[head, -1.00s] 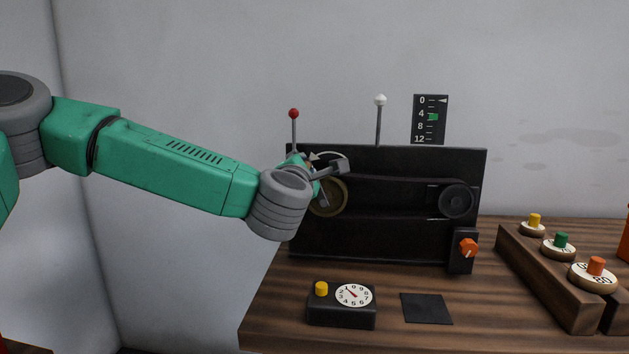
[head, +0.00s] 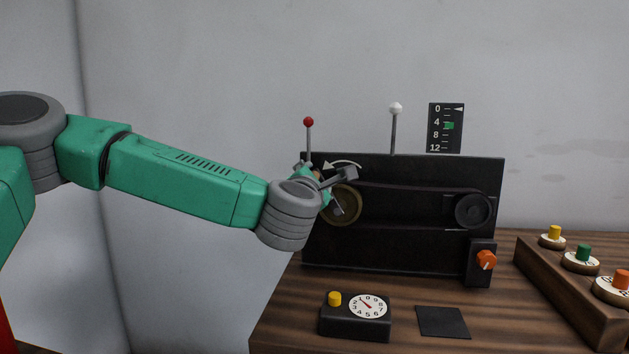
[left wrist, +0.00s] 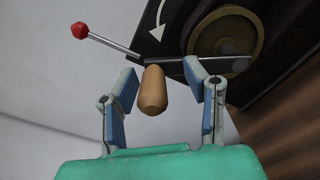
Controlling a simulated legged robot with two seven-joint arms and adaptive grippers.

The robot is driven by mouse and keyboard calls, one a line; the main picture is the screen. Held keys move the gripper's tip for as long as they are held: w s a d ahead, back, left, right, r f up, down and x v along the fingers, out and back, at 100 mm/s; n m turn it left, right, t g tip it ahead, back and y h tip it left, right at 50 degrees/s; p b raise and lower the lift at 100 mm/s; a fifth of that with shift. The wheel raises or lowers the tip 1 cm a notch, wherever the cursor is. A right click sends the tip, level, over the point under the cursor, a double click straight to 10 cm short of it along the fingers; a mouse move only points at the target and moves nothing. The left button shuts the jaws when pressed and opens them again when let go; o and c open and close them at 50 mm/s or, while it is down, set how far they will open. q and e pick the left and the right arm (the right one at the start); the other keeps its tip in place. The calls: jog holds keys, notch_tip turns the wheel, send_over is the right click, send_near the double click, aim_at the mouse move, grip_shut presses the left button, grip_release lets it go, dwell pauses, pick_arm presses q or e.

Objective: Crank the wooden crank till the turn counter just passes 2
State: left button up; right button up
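The wooden crank handle (left wrist: 153,90) is a rounded tan grip on a metal arm in front of the brass-rimmed wheel (head: 345,207); the handle is mostly hidden in the head view. My left gripper (left wrist: 161,74) is around it, one finger on each side, with gaps visible, so it looks open. It also shows at the upper left of the wheel in the head view (head: 335,181). The round dial (head: 368,306), numbered with a thin needle pointing to the upper left, sits on a black box and looks like the turn counter. My right gripper is not in view.
The black dynamo panel (head: 400,245) carries a white-knobbed rod (head: 395,108), a red-knobbed rod (head: 308,122) and an orange knob (head: 486,260). A scale (head: 446,128) has a green marker near 4. A yellow button (head: 335,299) is beside the dial. A wooden rack (head: 565,290) stands right.

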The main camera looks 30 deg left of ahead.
pick_arm(q)
jog(key=shift+s+r, duration=0.1)
jog(key=shift+r, duration=0.05)
jog(key=shift+s, duration=0.25)
jog(key=v, duration=1.1)
jog(key=shift+s, duration=0.1)
dwell(0.5)
